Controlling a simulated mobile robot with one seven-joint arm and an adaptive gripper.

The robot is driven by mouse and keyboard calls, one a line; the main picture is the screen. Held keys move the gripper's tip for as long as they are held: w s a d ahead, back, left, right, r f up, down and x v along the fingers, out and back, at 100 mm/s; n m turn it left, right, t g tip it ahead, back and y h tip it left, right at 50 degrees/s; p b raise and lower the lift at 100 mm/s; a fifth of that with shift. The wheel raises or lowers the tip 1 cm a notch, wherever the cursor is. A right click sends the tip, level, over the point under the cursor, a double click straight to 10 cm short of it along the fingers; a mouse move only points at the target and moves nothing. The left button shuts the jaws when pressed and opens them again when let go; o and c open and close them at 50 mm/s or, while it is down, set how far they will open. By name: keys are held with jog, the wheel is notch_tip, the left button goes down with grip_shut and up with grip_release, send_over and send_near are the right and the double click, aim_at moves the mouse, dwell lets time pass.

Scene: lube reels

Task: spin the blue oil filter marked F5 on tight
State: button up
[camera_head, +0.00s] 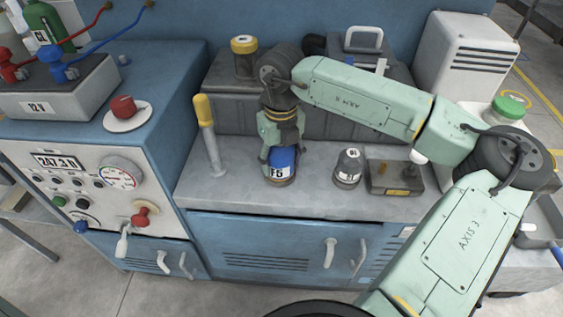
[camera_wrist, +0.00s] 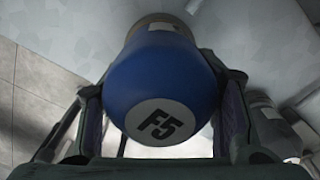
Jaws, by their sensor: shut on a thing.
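The blue oil filter marked F5 (camera_head: 281,166) stands upright on the grey bench top, on what looks like a tan base at its lower end. In the wrist view the blue filter (camera_wrist: 165,85) fills the middle, with its F5 label facing the camera. My gripper (camera_head: 279,150) comes down over the filter from above, with one finger on each side. In the wrist view my gripper (camera_wrist: 165,125) is shut on the filter. The seat under the filter is mostly hidden, so I cannot tell how far it is threaded on.
A small grey canister with a white label (camera_head: 348,167) stands close to the right. A metal box with brass fittings (camera_head: 394,178) is farther right. A yellow-handled tool (camera_head: 206,125) stands upright on the left. A dark case (camera_head: 225,97) lies behind. Bench front is clear.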

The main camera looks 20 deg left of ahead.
jog(key=shift+f+m+b, duration=0.2)
jog(key=shift+m+b, duration=0.35)
jog(key=shift+m, duration=0.65)
jog(key=shift+s+a+r+m, duration=0.1)
jog(key=shift+r+m, duration=0.05)
jog(key=shift+m, duration=0.15)
jog(key=shift+f+m+b, duration=0.25)
jog(key=shift+m+b, duration=0.7)
jog(key=shift+m, duration=0.05)
jog(key=shift+a+m+b, duration=0.1)
jog(key=shift+m+b, duration=0.6)
jog(key=shift+m, duration=0.4)
jog(key=shift+r+m, duration=0.25)
jog(key=shift+m, duration=0.25)
